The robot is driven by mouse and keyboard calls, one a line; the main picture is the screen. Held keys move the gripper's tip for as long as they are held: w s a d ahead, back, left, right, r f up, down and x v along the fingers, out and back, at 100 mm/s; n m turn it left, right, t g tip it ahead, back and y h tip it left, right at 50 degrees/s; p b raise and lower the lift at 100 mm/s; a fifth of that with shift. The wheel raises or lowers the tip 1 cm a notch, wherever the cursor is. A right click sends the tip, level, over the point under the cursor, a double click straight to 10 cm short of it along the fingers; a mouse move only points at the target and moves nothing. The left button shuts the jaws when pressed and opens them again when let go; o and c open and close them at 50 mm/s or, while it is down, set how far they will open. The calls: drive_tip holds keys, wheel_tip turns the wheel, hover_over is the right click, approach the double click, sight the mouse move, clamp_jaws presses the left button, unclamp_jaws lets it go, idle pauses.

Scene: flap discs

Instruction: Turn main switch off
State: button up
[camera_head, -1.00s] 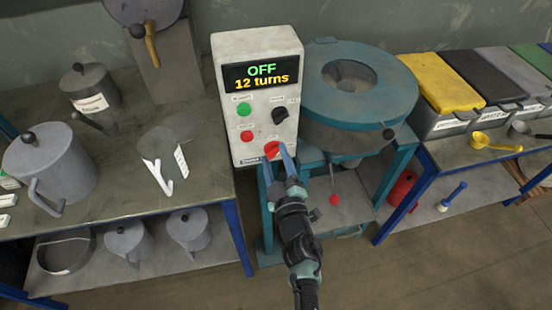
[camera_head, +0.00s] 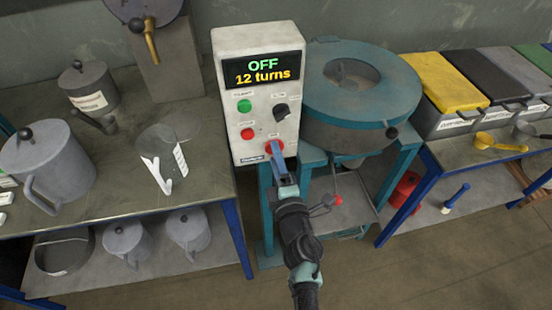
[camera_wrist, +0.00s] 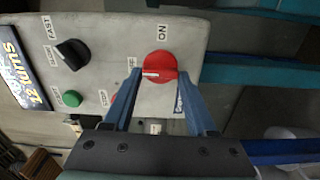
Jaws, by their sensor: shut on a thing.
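My gripper (camera_wrist: 160,76) is shut on the knob, one finger at each side. It also shows in the head view (camera_head: 279,163).
A green button (camera_head: 244,106), a red button (camera_head: 248,133) and a black selector knob (camera_head: 281,111) are close by on the panel. A teal round machine (camera_head: 392,95) stands just right of the box. Grey pots and a clear jug are on the left bench.

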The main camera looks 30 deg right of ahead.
drive_tip(key=shift+f+n, duration=0.1)
drive_tip(key=shift+n, duration=0.2)
idle(0.4)
drive_tip(key=o, duration=1.4)
drive_tip(key=shift+c, duration=0.2)
drive_tip(key=shift+s, duration=0.1)
drive_tip(key=v, duration=1.2)
drive_tip(key=shift+s, duration=0.4)
drive_tip(key=shift+a, duration=0.1)
